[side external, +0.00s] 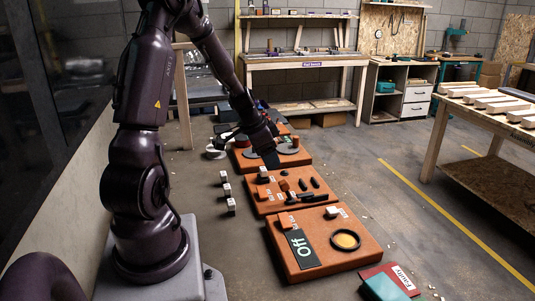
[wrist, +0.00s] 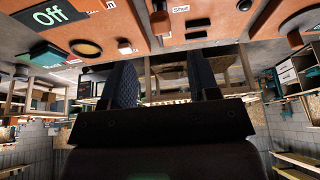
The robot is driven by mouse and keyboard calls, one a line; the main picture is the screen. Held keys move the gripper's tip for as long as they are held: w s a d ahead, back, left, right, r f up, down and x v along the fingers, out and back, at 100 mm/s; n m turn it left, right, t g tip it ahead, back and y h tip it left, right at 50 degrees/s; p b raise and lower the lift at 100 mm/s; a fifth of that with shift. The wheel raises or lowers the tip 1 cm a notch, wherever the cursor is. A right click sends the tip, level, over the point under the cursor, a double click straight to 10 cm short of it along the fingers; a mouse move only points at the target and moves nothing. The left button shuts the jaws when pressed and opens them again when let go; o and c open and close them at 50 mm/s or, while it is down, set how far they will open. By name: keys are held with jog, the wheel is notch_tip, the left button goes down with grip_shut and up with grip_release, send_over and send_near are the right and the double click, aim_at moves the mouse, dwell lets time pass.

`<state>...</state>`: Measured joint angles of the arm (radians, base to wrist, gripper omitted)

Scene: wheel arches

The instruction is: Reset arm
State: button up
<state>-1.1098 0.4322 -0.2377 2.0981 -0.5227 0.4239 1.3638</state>
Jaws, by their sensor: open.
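The nearest orange board (side external: 340,262) carries a dark sign reading "Off" (side external: 302,247), a round dark ring with a yellowish centre (side external: 346,240) and a small white block (side external: 332,212). The "Off" sign (wrist: 50,14) and the ring (wrist: 86,48) also show in the wrist view.
Several small white blocks (side external: 226,189) stand on the floor left of the boards. A red and teal piece (side external: 390,282) lies at the front. A workbench (side external: 490,115) stands at right, and open floor (side external: 400,165) lies between it and the boards.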

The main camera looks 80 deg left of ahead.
jog(key=shift+s+r, duration=0.15)
jog(key=shift+r, duration=0.2)
jog(key=s+d+r, duration=0.2)
jog(key=d+r, duration=0.4)
jog(key=d, duration=0.3)
jog(key=s+d+r, duration=0.3)
jog(key=d+r, duration=0.2)
jog(key=d, duration=0.4)
jog(key=s+d+r+t, duration=0.1)
jog(key=s+d+r, duration=0.2)
jog(key=d+r, duration=0.3)
jog(key=d, duration=0.3)
jog(key=shift+r, duration=0.35)
dwell(1.4)
